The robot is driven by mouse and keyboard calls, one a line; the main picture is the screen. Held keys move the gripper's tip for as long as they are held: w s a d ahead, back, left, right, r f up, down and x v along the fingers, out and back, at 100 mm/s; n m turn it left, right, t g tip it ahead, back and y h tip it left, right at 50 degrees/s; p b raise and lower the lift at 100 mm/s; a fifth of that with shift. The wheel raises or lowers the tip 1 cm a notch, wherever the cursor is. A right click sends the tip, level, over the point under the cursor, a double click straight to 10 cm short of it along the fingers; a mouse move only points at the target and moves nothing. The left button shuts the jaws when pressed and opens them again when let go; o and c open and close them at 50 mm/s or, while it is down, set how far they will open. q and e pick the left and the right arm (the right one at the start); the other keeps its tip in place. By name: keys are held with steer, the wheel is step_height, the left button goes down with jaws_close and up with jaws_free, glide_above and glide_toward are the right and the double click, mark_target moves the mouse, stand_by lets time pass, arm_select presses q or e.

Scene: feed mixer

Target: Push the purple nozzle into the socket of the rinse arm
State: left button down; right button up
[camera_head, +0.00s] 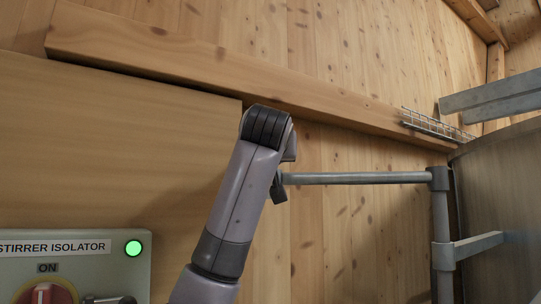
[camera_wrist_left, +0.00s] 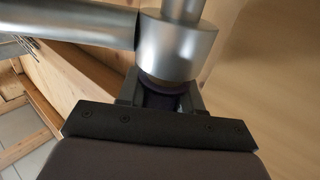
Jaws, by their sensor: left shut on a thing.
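The rinse arm (camera_head: 355,178) is a grey horizontal pipe running left from an upright pipe. Its left end is partly hidden behind my left arm in the head view. In the left wrist view its socket (camera_wrist_left: 167,48) is a wide metal cylinder at the pipe's end. The dark purple nozzle (camera_wrist_left: 166,88) sits directly at the socket's lower rim, with no clear gap between them. How far it is inside cannot be told. My left gripper (camera_wrist_left: 162,99) is shut on the nozzle, a finger on each side. My right gripper is not in view.
A stirrer isolator box (camera_head: 75,265) with a lit green lamp (camera_head: 133,248) stands at lower left. A wooden beam (camera_head: 220,65) crosses the plank wall behind. A wire tray (camera_head: 435,124) and a large metal drum (camera_head: 500,190) are at the right.

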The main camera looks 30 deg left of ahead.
arm_select(q)
steer(key=shift+f+b, duration=0.3)
steer(key=shift+f, duration=0.2)
steer(key=shift+w+r+p, duration=0.1)
steer(key=shift+r+p, duration=0.45)
steer(key=shift+p, duration=0.05)
steer(key=shift+r+p, duration=0.75)
steer(key=shift+r, duration=0.15)
stand_by(1.0)
steer(key=shift+f+b, duration=1.05)
steer(key=shift+f, duration=0.45)
steer(key=c, duration=0.7)
jaws_free()
